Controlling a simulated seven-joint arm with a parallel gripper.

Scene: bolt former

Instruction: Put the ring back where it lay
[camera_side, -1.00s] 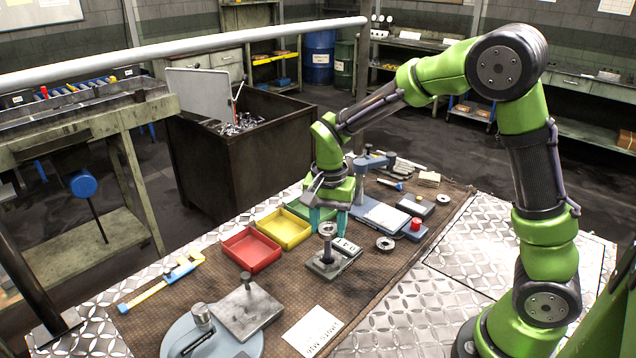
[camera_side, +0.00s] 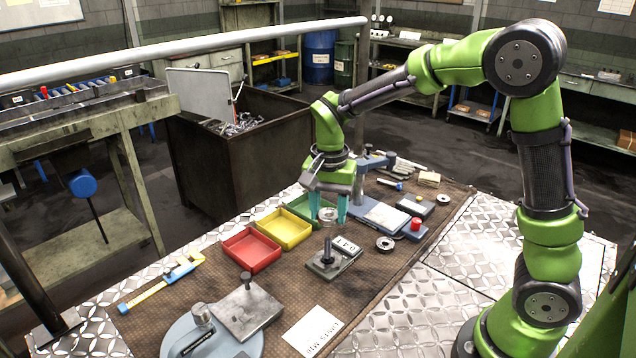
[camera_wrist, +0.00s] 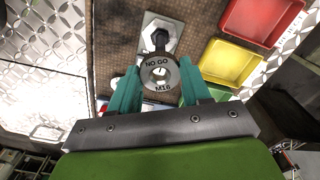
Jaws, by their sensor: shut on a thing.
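The steel ring (camera_side: 328,215) is between the teal fingers of my gripper (camera_side: 328,210), which is shut on it. In the wrist view the ring (camera_wrist: 160,75) faces the camera and reads "NO GO M16". It is held above the mat, apart from the bolt. The dark bolt (camera_side: 327,252) stands upright and bare on a grey plate (camera_side: 324,268); the bolt (camera_wrist: 160,38) also shows just beyond the ring in the wrist view. A second ring (camera_side: 385,243) lies on the mat to the right, and another (camera_side: 443,199) lies farther back.
Red (camera_side: 251,250), yellow (camera_side: 284,229) and green (camera_side: 304,208) trays stand left of and behind the plate. A blue-based fixture (camera_side: 382,214) stands to the right of my gripper. A caliper (camera_side: 165,283) and a paper card (camera_side: 311,331) lie nearer the front. The brown mat has free room right of the plate.

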